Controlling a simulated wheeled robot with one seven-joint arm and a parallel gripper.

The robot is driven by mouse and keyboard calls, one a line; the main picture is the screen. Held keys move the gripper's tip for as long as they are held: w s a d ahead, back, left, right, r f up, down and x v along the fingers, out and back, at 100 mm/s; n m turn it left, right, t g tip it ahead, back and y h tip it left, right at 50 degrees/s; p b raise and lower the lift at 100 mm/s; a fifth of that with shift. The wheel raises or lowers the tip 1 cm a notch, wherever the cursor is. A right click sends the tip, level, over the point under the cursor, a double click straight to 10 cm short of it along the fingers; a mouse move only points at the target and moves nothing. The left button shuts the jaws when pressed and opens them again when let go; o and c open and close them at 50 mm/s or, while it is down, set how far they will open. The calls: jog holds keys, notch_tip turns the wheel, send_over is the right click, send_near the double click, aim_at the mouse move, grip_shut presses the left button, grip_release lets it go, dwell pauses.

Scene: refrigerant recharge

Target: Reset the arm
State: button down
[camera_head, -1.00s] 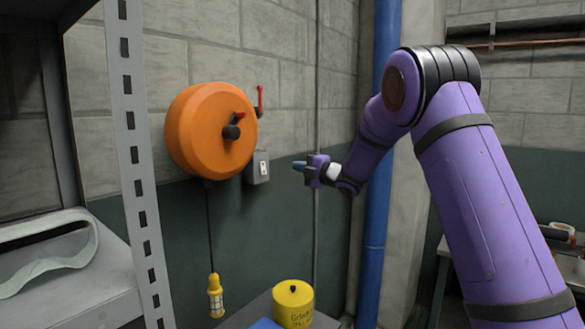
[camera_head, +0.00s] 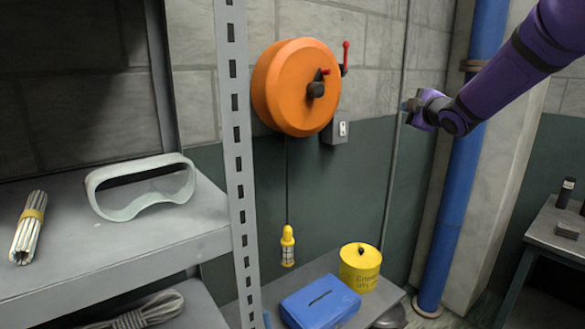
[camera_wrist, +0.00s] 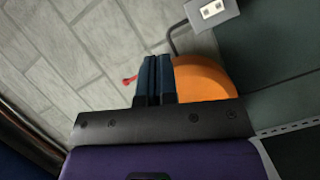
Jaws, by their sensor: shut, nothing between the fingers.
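My purple arm reaches in from the upper right in the head view. My gripper (camera_head: 408,106) is at its end, in the air to the right of the orange reel and in front of the wall by the blue pipe. In the wrist view the two dark blue fingers (camera_wrist: 154,78) lie side by side, shut, with nothing between them. The orange reel (camera_wrist: 205,80) shows partly behind the fingers there. In the head view the whole orange reel (camera_head: 292,88) hangs on the wall, apart from my gripper.
A grey metal shelf (camera_head: 170,240) at left holds goggles (camera_head: 140,187) and a rod bundle (camera_head: 30,228). A low table bears a blue box (camera_head: 320,302) and yellow tin (camera_head: 360,266). A blue pipe (camera_head: 450,220) stands right; a switch box (camera_head: 341,129) sits beside the reel.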

jog(key=s+d+f+m+g+h, duration=0.1)
jog(key=s+m+g+h, duration=0.2)
jog(key=s+m, duration=0.8)
jog(key=s+d+f+m+g+h, duration=0.1)
jog(key=s+m+g+h, duration=0.2)
jog(key=s, duration=1.6)
jog(key=s+a+f+m+g+y, duration=0.1)
jog(key=s+a+f+g, duration=0.1)
jog(key=s, duration=0.6)
jog(key=s+a+f+m+g, duration=0.2)
jog(key=s+f+g, duration=0.1)
jog(key=s, duration=0.6)
jog(key=shift+s+f+y, duration=0.3)
jog(key=shift+f+y, duration=0.1)
jog(key=shift+f, duration=0.2)
jog(key=shift+w+r, duration=0.1)
